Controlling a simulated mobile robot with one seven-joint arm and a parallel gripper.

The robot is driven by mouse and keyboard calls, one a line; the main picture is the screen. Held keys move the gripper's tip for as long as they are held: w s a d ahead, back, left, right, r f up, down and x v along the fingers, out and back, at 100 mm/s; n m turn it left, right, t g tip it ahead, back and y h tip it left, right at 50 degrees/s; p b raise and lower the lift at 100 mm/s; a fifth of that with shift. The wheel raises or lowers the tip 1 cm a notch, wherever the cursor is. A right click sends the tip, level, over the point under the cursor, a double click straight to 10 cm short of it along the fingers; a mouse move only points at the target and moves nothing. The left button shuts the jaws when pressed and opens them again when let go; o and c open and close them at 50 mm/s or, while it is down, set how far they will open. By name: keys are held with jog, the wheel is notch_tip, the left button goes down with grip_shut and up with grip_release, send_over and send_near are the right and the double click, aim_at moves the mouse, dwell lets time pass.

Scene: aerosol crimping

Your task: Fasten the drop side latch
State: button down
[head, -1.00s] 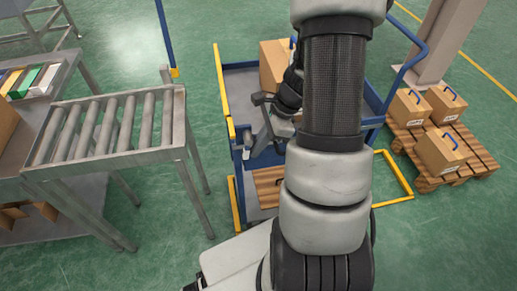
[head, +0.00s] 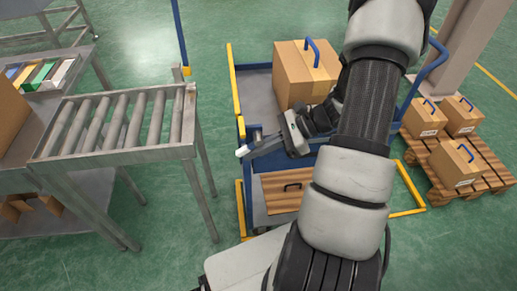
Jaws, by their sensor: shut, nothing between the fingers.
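The blue cart (head: 262,68) with yellow edges stands in the middle of the head view. A yellow-topped rail runs along its left side (head: 235,82). My gripper (head: 243,152) is shut and empty. It points left at the cart's near left corner post (head: 241,128), low and close to it; I cannot tell whether it touches. The drop side latch cannot be made out; the gripper and arm cover part of the cart's near edge. A large carton (head: 300,80) with a blue handle sits on the cart deck.
A brown slatted panel with a black handle (head: 280,198) lies low in the cart. A roller conveyor (head: 120,125) stands to the left, a narrow floor gap away. A pallet (head: 482,180) with several cartons stands right. A yellow bar (head: 408,212) is near the floor.

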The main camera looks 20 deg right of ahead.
jog(key=shift+w+a+r+p, duration=0.15)
jog(key=shift+a+r+p, duration=0.1)
jog(key=shift+a+p, duration=0.15)
jog(key=shift+w+a+r, duration=0.1)
jog(key=shift+r, duration=0.05)
dwell(0.9)
jog(key=shift+d+r, duration=0.3)
jog(key=shift+d, duration=0.1)
jog(key=p+v, duration=0.2)
jog(key=v, duration=1.4)
jog(key=shift+s+d+p, duration=0.3)
jog(key=shift+d+p, duration=0.1)
